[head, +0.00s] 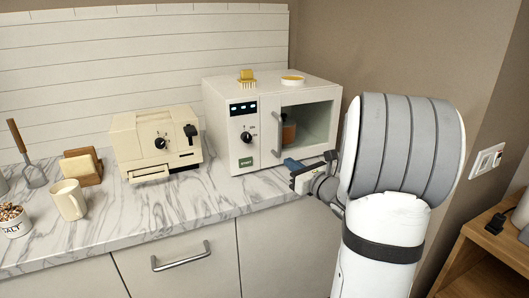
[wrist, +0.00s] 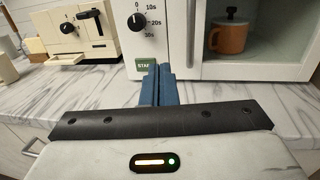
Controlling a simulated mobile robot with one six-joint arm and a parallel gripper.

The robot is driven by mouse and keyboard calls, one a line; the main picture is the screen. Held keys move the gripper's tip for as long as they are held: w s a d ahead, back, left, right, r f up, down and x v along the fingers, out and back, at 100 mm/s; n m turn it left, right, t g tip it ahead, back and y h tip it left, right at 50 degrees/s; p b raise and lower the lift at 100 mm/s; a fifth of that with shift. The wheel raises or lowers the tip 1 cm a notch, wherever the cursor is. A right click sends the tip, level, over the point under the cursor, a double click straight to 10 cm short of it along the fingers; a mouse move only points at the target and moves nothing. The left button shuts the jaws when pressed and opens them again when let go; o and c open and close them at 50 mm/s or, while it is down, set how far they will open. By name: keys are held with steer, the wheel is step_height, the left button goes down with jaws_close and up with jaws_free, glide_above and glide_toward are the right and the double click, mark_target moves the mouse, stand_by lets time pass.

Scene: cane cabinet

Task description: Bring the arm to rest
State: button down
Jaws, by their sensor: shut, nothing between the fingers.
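My gripper (head: 289,165) is in front of the microwave at the right end of the counter, at the right of the head view. In the wrist view its blue fingers (wrist: 157,84) are together with nothing between them. They point toward the microwave (wrist: 273,68), just below its dial and green start button. The white microwave (head: 231,160) shows a lit display, a dial and a door with a handle. An orange mug (wrist: 229,38) with a dark lid or knob above it is inside. Whether the fingers touch the microwave front cannot be told.
A cream toaster (head: 130,142) stands left of the microwave. A wooden shelf (head: 497,245) stands right.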

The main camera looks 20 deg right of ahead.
steer(key=s+a+n+g+y+p, duration=0.25)
steer(key=s+a+n+g, duration=0.25)
steer(key=a+n, duration=0.45)
steer(key=s+a+n+g+y+p, duration=0.1)
steer(key=s+a+n+g+y, duration=0.5)
steer(key=a, duration=0.6)
steer(key=s+a+f+n+g+h+p, duration=0.1)
steer(key=s+a+f+n+g+h, duration=0.2)
steer(key=s+n+h, duration=0.45)
steer(key=s+d+r+n+g+h+p, duration=0.1)
steer(key=s+d+r+n+h+p, duration=0.1)
steer(key=s+d+n+h, duration=0.2)
steer(key=shift+s+d+r+n, duration=0.15)
steer(key=shift+s+d+n, duration=0.35)
steer(key=shift+s+n, duration=1.95)
steer(key=shift+w+n, duration=0.95)
steer(key=c, duration=2.2)
jaws_free()
